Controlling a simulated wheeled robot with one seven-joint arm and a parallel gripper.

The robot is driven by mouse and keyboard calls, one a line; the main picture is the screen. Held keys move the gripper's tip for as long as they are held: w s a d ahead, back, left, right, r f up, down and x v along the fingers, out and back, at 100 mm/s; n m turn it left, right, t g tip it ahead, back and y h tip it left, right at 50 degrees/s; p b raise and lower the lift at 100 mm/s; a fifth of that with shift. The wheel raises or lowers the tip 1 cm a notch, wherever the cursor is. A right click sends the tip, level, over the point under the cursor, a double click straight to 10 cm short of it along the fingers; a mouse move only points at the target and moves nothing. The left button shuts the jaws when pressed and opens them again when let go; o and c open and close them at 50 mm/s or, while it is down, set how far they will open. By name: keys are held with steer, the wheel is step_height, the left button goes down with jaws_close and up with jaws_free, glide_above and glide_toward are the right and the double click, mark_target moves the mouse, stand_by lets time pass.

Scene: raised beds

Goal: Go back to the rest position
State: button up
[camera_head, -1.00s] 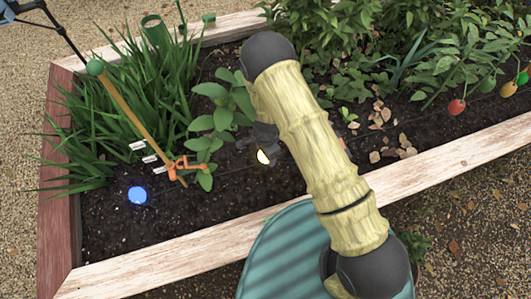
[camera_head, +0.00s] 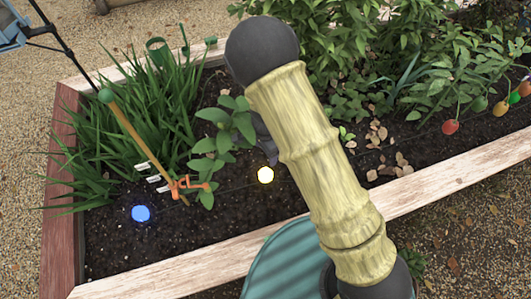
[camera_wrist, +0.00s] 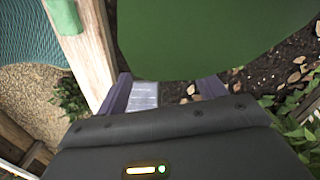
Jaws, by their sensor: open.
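My gripper (camera_wrist: 166,88) is open in the wrist view, its two purple fingers apart. A large green leaf (camera_wrist: 210,35) fills the upper middle of that view, very close to the lens and past the fingertips. A pale flat patch (camera_wrist: 143,96) shows between the fingers; I cannot tell what it is or whether it touches them. In the head view my bark-patterned arm crosses the bed's front edge, and most of my gripper is hidden behind it, close to the leafy plant (camera_head: 222,130).
The raised bed has a pale front board (camera_head: 240,250) and a reddish left board (camera_head: 58,200). A wooden stake (camera_head: 140,140) with an orange clip (camera_head: 188,187) stands left of the plant. Gravel (camera_head: 50,60) lies outside.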

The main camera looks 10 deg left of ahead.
stand_by(0.5)
steer(key=d+r+n+y, duration=0.1)
steer(key=d+r+n, duration=0.2)
steer(key=d+r, duration=0.9)
steer(key=s+d+r+n+t+h, duration=0.1)
steer(key=s+d+r+n, duration=0.2)
steer(key=d+r, duration=0.3)
steer(key=s+d+r+n+t, duration=0.2)
steer(key=s+d+r+n, duration=0.15)
steer(key=d, duration=0.45)
step_height(320, 180, up, 18)
steer(key=p, duration=1.8)
steer(key=shift+s+r+m, duration=0.15)
steer(key=shift+r+m, duration=0.1)
steer(key=shift+m, duration=0.1)
steer(key=shift+a+f, duration=0.1)
